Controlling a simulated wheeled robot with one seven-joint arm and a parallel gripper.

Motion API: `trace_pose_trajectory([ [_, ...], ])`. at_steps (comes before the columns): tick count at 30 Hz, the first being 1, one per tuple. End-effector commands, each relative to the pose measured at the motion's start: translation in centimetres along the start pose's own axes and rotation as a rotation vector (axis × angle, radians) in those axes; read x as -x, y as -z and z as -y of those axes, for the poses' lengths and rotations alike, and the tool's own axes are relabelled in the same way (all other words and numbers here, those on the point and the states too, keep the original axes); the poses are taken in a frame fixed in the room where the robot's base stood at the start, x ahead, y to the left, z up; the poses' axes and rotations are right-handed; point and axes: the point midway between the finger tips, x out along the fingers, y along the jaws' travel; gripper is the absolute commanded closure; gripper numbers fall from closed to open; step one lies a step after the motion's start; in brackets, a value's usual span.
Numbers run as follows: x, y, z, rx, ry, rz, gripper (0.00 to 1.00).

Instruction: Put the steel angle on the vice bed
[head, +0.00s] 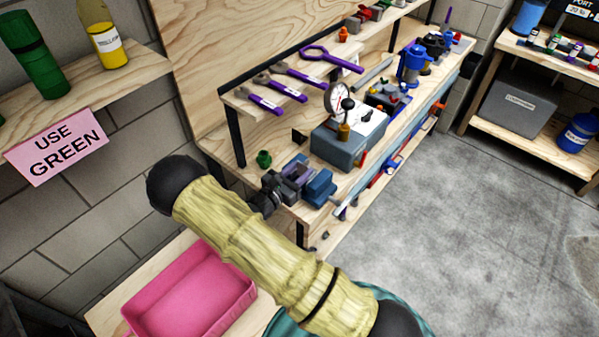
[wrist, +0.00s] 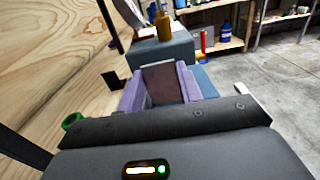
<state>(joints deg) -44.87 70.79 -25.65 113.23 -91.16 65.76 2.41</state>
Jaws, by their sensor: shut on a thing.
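I cannot see whether that piece touches the vice bed.
A grey block with a dial gauge (head: 340,143) stands just beyond the vice. A small green cup (head: 264,159) is near the back panel. A shelf with purple-handled wrenches (head: 280,88) overhangs the bench. A pink tray (head: 190,296) lies at the lower left.

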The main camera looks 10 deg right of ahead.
Motion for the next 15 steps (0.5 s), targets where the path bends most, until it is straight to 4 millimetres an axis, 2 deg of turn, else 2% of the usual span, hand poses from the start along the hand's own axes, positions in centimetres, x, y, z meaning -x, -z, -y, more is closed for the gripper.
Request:
trace_pose_trajectory([
  [3,-0.03,0.81,0.05,0.001,0.001,0.0,0.93],
  [15,-0.01,1.27,0.01,0.0,0.0,0.0,0.93],
])
